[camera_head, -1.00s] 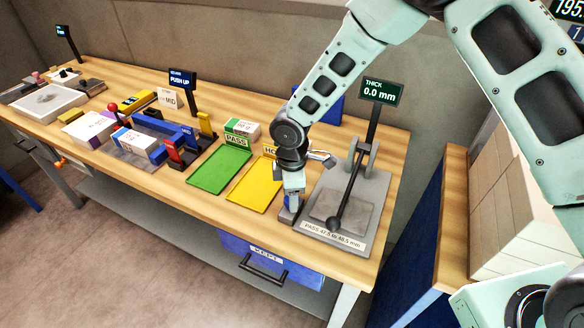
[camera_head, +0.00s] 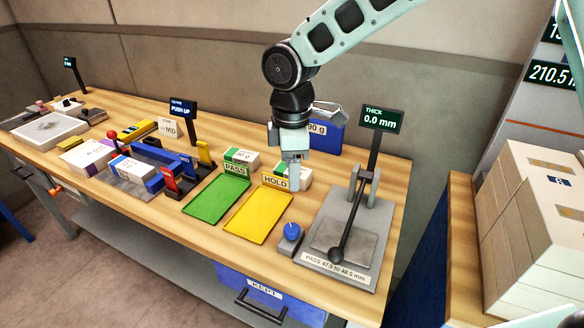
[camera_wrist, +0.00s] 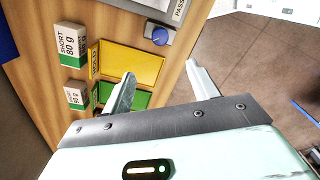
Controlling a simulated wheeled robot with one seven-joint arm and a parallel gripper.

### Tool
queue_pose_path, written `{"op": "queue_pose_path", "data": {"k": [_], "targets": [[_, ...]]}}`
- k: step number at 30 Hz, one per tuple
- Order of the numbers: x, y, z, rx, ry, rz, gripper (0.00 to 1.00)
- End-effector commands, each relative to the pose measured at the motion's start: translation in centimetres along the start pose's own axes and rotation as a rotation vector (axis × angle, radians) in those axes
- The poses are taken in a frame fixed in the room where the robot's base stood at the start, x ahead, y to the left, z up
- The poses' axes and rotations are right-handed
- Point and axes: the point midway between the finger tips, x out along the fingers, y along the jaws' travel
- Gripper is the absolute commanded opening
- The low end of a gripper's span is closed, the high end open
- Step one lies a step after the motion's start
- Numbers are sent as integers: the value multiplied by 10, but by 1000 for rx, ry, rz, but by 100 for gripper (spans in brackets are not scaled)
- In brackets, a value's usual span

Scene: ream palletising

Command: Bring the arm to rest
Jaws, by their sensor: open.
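My gripper (camera_head: 293,172) hangs above the wooden bench in the head view, in front of the white-and-green ream behind the HOLD tray. In the wrist view my gripper (camera_wrist: 160,85) shows its two fingers spread apart with nothing between them. The yellow HOLD tray (camera_head: 258,217) and the green PASS tray (camera_head: 217,200) lie empty on the bench. The wrist view also shows the yellow tray (camera_wrist: 130,62) and part of the green tray beyond the left finger. My arm reaches in from the top right of the head view.
The thickness gauge (camera_head: 352,222) with its lever and 0.0 mm display (camera_head: 383,120) stands right of the trays. A blue knob (camera_head: 291,232) sits beside it. Small reams (camera_head: 241,157) stand behind the trays. A stack of wrapped reams (camera_head: 530,225) is at the far right.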

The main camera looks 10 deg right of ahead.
Motion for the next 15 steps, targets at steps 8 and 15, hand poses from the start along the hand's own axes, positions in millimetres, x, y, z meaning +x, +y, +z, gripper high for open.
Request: {"op": "queue_pose_path", "data": {"k": [8,15], "targets": [[0,0,0,0,0,0,59],[-4,-59,2,123,-11,-5,59]]}}
